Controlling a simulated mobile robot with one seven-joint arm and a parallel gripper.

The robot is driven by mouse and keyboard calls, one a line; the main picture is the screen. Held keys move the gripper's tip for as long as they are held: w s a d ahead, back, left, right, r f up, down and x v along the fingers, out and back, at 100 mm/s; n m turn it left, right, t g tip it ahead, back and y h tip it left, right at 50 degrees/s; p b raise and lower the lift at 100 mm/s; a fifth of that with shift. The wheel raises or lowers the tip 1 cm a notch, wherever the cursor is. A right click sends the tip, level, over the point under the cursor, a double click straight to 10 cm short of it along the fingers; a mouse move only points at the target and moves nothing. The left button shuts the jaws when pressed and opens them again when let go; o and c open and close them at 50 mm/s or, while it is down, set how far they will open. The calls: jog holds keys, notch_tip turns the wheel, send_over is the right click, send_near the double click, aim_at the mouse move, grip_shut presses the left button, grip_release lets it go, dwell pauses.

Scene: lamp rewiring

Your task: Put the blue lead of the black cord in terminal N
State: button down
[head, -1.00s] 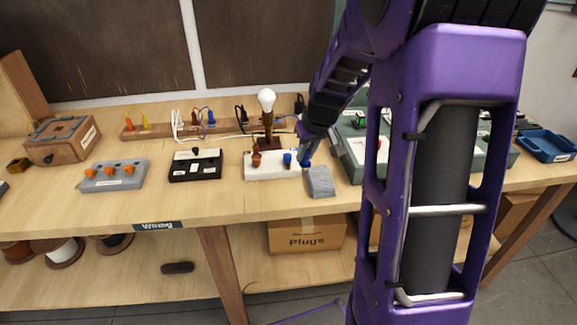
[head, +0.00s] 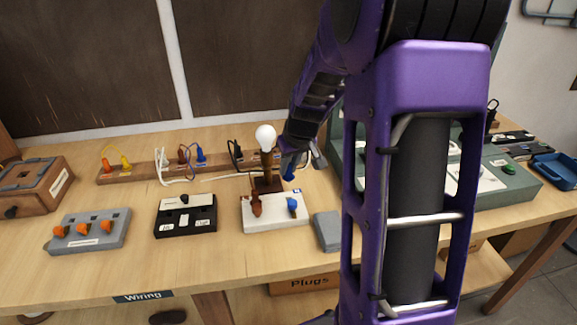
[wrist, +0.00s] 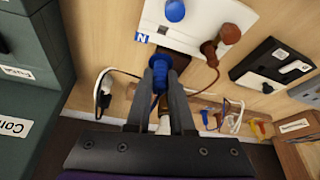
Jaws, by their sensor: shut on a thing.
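A white terminal block (head: 272,223) stands near the middle of the bench. It carries a brown knob (head: 256,204) and a blue knob (head: 292,206). In the wrist view, a blue N label (wrist: 141,38) marks the block's edge beside the blue knob (wrist: 175,11). My gripper (wrist: 161,72) is shut on the blue lead (wrist: 160,76), just outside the block's edge on the N side. In the head view, the lead's blue end (head: 289,176) shows below my gripper, behind the block. I cannot tell whether it touches the block. The black cord's run is mostly hidden.
A lamp with a white bulb (head: 265,138) stands close behind the block. A grey block (head: 327,231) lies to its right, and a black switch box (head: 186,216) to its left. A wooden rail (head: 130,170) with plugs runs along the back.

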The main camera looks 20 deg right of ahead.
aim_at(290, 178)
jog(key=shift+f+b, duration=1.5)
jog(key=shift+f, duration=0.9)
jog(key=shift+f+b, duration=0.65)
jog(key=shift+f, duration=0.05)
jog(key=shift+s+f+b, duration=0.1)
jog(key=shift+f+b, duration=0.45)
jog(key=shift+b, duration=0.1)
jog(key=c, duration=0.7)
grip_release()
